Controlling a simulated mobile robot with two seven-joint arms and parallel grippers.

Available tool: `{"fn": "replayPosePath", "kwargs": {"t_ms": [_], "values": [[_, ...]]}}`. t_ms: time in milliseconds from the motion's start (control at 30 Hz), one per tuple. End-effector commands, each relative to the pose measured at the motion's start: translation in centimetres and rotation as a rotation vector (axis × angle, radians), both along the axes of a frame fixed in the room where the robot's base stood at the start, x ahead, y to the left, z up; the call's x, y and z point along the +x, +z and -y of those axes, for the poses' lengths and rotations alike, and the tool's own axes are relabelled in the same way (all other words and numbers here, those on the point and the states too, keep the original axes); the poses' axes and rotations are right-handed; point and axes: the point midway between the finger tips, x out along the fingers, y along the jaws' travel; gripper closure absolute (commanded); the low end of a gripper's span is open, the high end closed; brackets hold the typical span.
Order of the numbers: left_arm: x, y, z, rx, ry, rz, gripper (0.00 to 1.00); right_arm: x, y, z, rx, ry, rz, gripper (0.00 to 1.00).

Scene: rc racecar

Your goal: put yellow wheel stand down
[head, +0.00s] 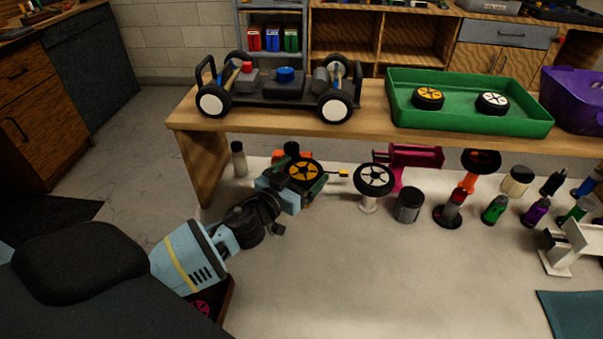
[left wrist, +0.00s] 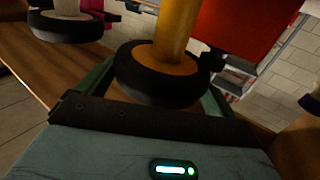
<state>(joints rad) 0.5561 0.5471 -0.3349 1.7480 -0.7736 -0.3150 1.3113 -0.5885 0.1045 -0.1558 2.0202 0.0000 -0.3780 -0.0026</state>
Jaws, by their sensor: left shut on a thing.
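The yellow wheel stand shows in the left wrist view as a black-tyred wheel with a yellow-orange hub on a yellow post (left wrist: 176,28). In the head view its yellow-spoked wheel (head: 303,170) lies at my left gripper (head: 299,188), which reaches in from the lower left. The gripper is shut on the yellow wheel stand, with dark green fingers on either side of the wheel. The post is hidden in the head view, so I cannot tell whether its base touches the pale surface (head: 350,270). My right gripper is not in view.
A white-spoked wheel on a pale stand (head: 374,181) is close to the right. A dark grey cylinder (head: 409,206) and several bottles stand farther right. Behind are a wooden shelf (head: 380,118), the car chassis (head: 283,88) and a green tray (head: 465,122). The front middle is clear.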

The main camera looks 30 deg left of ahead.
Motion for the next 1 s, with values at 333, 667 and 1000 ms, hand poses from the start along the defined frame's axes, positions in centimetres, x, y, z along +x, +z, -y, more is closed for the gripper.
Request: {"fn": "replayPosePath", "kwargs": {"t_ms": [333,667,1000], "values": [[0.0,-0.2,0.0,-0.001,0.000,0.001,0.04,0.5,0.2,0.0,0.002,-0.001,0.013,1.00],[0.0,0.3,0.0,0.001,0.000,0.003,0.00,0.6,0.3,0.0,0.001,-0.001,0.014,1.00],[-4.5,-0.1,-0.3,-0.002,-0.001,-0.001,0.00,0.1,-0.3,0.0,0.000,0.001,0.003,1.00]]}}
